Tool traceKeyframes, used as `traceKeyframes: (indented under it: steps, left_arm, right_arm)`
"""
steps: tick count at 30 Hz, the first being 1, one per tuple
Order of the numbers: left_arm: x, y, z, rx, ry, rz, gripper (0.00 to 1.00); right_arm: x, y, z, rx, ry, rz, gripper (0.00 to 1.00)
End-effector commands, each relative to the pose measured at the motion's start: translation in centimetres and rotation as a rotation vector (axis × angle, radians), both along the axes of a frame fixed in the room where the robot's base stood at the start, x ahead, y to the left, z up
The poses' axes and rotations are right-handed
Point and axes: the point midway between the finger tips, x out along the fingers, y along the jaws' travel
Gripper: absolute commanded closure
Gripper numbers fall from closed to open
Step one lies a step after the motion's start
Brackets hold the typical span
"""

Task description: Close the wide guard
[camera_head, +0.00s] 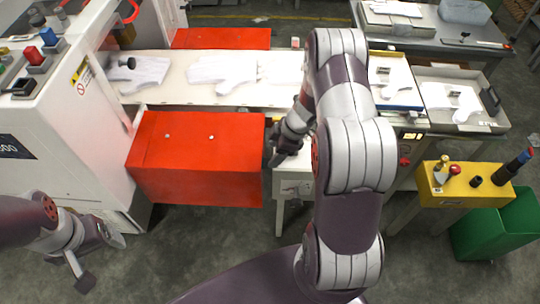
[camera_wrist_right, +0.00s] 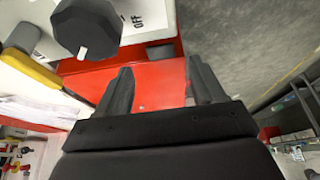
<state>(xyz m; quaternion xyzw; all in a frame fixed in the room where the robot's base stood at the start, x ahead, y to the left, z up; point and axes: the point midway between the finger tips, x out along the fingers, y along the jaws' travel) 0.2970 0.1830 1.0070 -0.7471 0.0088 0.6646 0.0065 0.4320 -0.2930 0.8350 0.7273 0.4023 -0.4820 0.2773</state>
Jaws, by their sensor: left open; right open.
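A wide red guard (camera_head: 195,158) stands in front of the machine's conveyor, in the middle left of the head view. My right gripper (camera_head: 271,143) is open and empty close to the guard's right end; I cannot tell whether it touches. In the right wrist view the red guard (camera_wrist_right: 150,92) fills the gap between the open fingers of my right gripper (camera_wrist_right: 159,72). My left gripper (camera_head: 96,256) is open and empty at the lower left, well apart from the guard. My right arm hides part of the conveyor.
A second red panel (camera_head: 222,38) stands behind the conveyor bed (camera_head: 180,92), which carries white glove-shaped sheets. The white machine (camera_head: 75,110) with buttons stands left. A yellow box (camera_head: 455,182) and a green bin (camera_head: 500,232) stand right. Floor in front is clear.

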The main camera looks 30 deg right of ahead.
Motion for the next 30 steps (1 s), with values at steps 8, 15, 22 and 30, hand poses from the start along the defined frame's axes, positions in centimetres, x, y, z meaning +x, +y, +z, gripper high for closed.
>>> traceKeyframes:
  steps: [8, 15, 22, 30]
  left_arm:
    - [0.0, 0.0, 1.5, 0.0, 0.0, 0.0, 0.2]
    - [0.0, 0.0, 1.6, 0.0, 0.0, 0.0, 0.2]
    - [0.0, 0.0, 1.6, 0.0, 0.0, 0.0, 0.2]
    - [0.0, 0.0, 1.6, 0.0, 0.0, 0.0, 0.2]
  right_arm:
    - [-1.4, -2.1, 6.2, 0.0, -0.001, 0.0, 0.32]
    - [-1.7, -2.4, 7.2, 0.001, 0.002, 0.001, 0.32]
    - [-1.7, -2.4, 7.2, 0.0, 0.001, 0.0, 0.32]
    - [-0.8, -3.4, 7.0, -0.058, -0.053, 0.023, 0.32]
